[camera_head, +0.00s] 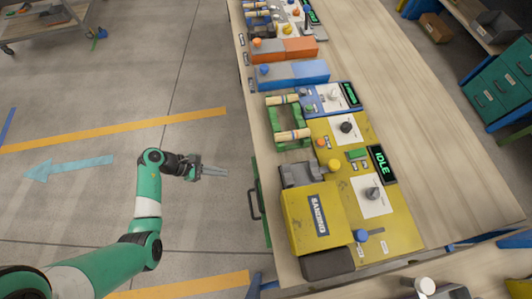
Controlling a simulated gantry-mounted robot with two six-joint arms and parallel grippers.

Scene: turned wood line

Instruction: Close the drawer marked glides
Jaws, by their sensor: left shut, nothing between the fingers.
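A green drawer front (261,197) with a dark bar handle (251,204) shows on the left edge of the wooden bench, below the yellow sanding station. It stands a little out from the bench edge. How far it is open, and any marking on it, cannot be made out from above. My left gripper (227,173) is shut and empty, over the floor to the left of the drawer. Its fingers point right, toward the drawer, with a gap between. My right gripper is not in view.
The bench (425,150) carries a yellow station labelled SANDING (318,215), a green rack (288,122) with wooden pieces, and blue (292,74) and orange (283,49) boxes. A cart (45,22) stands at upper left. The floor left of the bench is clear.

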